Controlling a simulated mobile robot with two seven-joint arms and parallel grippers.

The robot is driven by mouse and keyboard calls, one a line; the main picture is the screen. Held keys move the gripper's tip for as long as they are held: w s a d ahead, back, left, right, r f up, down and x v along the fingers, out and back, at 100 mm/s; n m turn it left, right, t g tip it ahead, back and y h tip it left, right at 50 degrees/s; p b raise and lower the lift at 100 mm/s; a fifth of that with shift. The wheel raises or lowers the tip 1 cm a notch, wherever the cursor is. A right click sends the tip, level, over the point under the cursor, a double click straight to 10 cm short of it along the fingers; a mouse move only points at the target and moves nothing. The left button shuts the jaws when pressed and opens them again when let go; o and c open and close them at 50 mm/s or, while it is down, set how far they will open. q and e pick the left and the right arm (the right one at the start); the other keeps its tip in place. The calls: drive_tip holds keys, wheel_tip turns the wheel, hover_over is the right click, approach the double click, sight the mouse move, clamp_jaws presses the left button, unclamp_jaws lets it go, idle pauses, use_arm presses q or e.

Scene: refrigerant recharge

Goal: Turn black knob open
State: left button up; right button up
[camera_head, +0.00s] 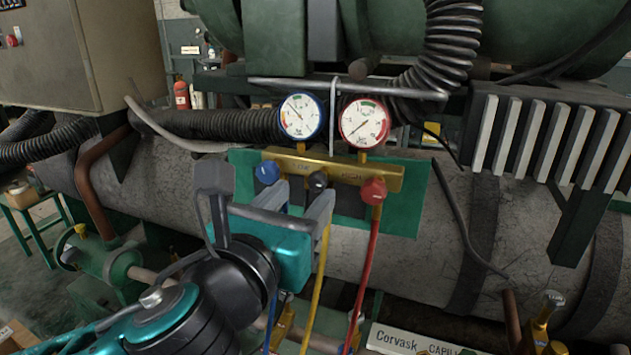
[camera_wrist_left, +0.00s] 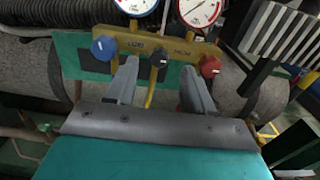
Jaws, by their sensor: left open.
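The black knob (camera_head: 318,181) sits in the middle of the brass manifold bar (camera_head: 384,178), between a blue knob (camera_head: 267,172) and a red knob (camera_head: 374,190). My left gripper (camera_head: 305,190) is open and points at the manifold from below. In the left wrist view the black knob (camera_wrist_left: 158,60) shows between the two fingertips (camera_wrist_left: 159,70), slightly beyond them. I cannot tell whether a finger touches it. The blue knob (camera_wrist_left: 104,47) is just outside the left finger, and the red knob (camera_wrist_left: 209,66) just outside the right one. My right gripper is not in view.
A blue-rimmed gauge (camera_head: 300,117) and a red-rimmed gauge (camera_head: 364,122) stand above the bar. A yellow hose (camera_head: 318,290) and a red hose (camera_head: 362,275) hang below it. A large grey pipe (camera_head: 440,240) runs behind. A green valve wheel (camera_head: 122,272) is at the lower left.

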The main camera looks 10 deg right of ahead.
sight(315, 183)
use_arm(q)
drive_tip(key=shift+b+x, duration=0.3)
drive_tip(key=shift+x, duration=2.8)
drive_tip(key=shift+c, duration=0.5)
clamp_jaws()
